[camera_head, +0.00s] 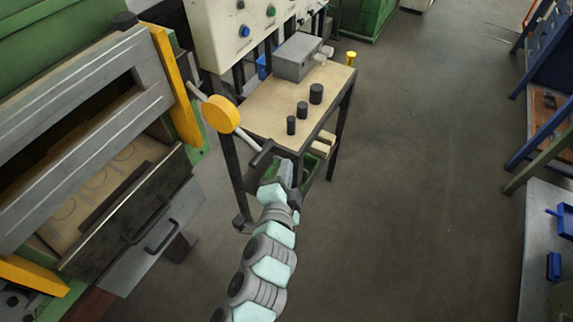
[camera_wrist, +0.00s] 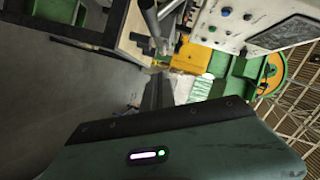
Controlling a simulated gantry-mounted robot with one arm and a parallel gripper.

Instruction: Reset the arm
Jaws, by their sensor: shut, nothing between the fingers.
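My arm reaches up from the bottom middle of the head view. Its end, with my gripper (camera_head: 262,154), is in front of the near side of a small work table (camera_head: 262,108). The gripper is small and partly hard to make out there. In the wrist view the gripper's dark fingers (camera_wrist: 154,94) stick out beyond its dark housing, close together. The gripper is shut and holds nothing. I cannot tell from the views whether it touches the table.
A furnace with a grey door (camera_head: 85,95) and yellow posts is at left. A yellow disc (camera_head: 221,114) on a lever juts out beside the table. The floor (camera_head: 430,170) at right is clear.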

